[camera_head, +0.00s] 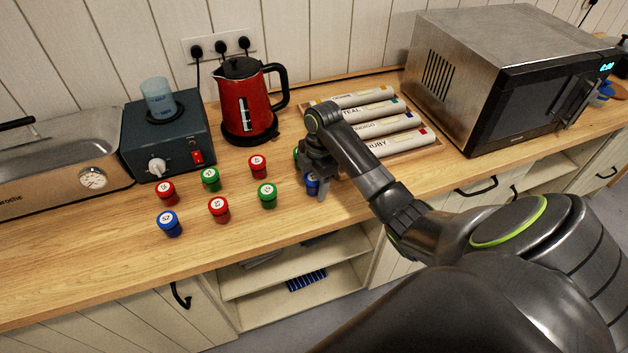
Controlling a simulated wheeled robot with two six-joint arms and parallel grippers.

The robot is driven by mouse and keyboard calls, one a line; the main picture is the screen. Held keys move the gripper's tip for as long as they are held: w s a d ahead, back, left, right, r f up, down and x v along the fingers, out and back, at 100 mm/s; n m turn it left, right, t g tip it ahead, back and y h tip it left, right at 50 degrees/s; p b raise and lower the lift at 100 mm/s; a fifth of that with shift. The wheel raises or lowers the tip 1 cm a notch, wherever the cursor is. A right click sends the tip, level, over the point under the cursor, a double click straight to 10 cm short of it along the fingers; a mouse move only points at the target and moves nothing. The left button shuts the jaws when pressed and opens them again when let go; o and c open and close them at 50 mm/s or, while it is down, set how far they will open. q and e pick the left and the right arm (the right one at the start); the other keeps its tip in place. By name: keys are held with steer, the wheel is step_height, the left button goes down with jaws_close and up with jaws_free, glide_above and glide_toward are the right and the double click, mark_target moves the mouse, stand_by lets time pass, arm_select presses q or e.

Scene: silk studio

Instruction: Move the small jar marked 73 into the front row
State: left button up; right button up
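Small jars with coloured lids and white number labels stand in two rows on the wooden counter. The back row shows a red jar (166,193), a green jar (211,180) and another red jar (257,167); a green one is mostly hidden behind my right gripper. The front row shows a blue jar (169,224), a red jar (219,210) and a green jar (267,196). My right gripper (316,186) points down at a further blue jar (311,185), partly covered by its fingers. Whether they grip it is unclear. I cannot surely read 73 on any label. My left gripper is out of view.
A red kettle (246,103), a dark heater box (168,140) with a blue cup (158,97) and a steel basin (60,150) stand behind the jars. Labelled rolls lie in a tray right of my gripper. A microwave (500,75) is farther right. The counter's front strip is clear.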

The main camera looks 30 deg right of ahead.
steer(key=r, duration=0.5)
steer(key=shift+d, duration=0.35)
steer(key=r+p, duration=0.1)
steer(key=r, duration=0.1)
steer(key=r+p, duration=0.3)
steer(key=p, duration=0.1)
steer(key=shift+d+r, duration=0.3)
steer(key=shift+r, duration=0.1)
steer(key=shift+d+r+p, duration=0.1)
steer(key=shift+r+p, duration=0.55)
steer(key=shift+r, duration=0.1)
steer(key=shift+f, duration=0.1)
